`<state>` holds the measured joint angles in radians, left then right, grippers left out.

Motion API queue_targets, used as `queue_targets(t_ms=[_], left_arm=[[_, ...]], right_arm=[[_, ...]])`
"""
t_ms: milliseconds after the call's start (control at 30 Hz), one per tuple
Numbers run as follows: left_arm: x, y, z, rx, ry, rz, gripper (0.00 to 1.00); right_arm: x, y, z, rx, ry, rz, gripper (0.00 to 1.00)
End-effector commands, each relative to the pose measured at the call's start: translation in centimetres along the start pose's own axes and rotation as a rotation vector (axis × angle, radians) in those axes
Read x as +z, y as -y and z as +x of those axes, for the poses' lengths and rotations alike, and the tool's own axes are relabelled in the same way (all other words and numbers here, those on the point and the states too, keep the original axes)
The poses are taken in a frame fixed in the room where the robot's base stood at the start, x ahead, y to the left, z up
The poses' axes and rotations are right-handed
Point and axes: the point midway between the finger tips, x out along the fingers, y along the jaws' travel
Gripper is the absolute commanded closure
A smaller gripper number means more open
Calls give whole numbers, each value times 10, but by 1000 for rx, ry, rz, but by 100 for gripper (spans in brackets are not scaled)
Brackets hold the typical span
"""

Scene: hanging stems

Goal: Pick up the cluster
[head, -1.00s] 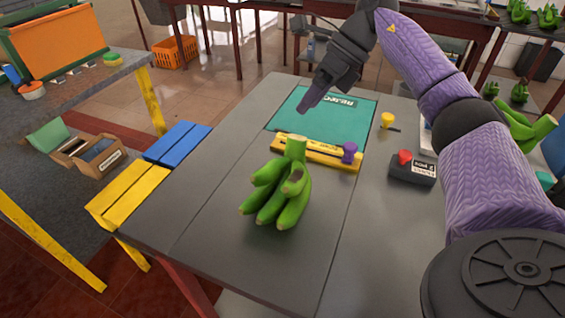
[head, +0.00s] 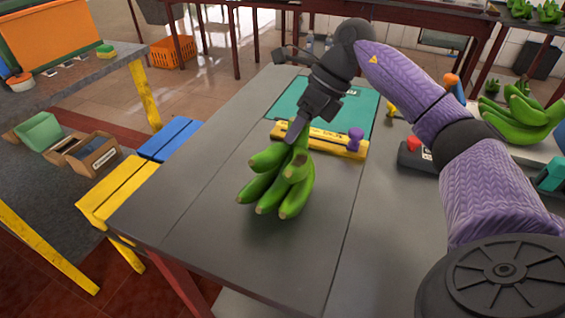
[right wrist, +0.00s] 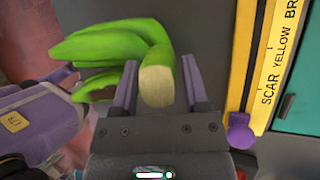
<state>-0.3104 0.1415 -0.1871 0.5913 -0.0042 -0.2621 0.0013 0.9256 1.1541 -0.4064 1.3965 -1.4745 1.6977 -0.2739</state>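The green banana cluster (head: 279,184) rests on the grey table, its fingers toward me and its cut stem pointing up. My right gripper (head: 297,135) is at the stem from above. In the right wrist view, the two purple fingers of the gripper (right wrist: 158,65) are apart, one on each side of the cluster's pale stem end (right wrist: 157,86). A narrow gap shows between the stem and each finger. In the head view the gripper partly hides the stem. My left gripper is not in view.
A yellow scale bar (head: 335,143) with a purple knob (head: 355,134) lies just behind the cluster. A teal mat (head: 356,113) lies beyond it. A dark box with a red top (head: 413,150) and more bananas (head: 522,118) are at right. The table's left front is clear.

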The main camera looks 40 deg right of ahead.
Motion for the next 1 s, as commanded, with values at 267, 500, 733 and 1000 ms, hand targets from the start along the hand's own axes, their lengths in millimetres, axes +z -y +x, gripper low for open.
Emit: queue_targets(t_ms=[267, 500, 733, 1000], left_arm=[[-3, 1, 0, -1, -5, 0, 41], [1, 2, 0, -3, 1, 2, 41], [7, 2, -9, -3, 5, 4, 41], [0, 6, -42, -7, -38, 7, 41]], right_arm=[[0, 0, 0, 0, 0, 0, 100], [0, 0, -1, 1, 3, 0, 100], [7, -6, -15, 0, 7, -3, 100], [31, -30, -75, 0, 9, -4, 100]])
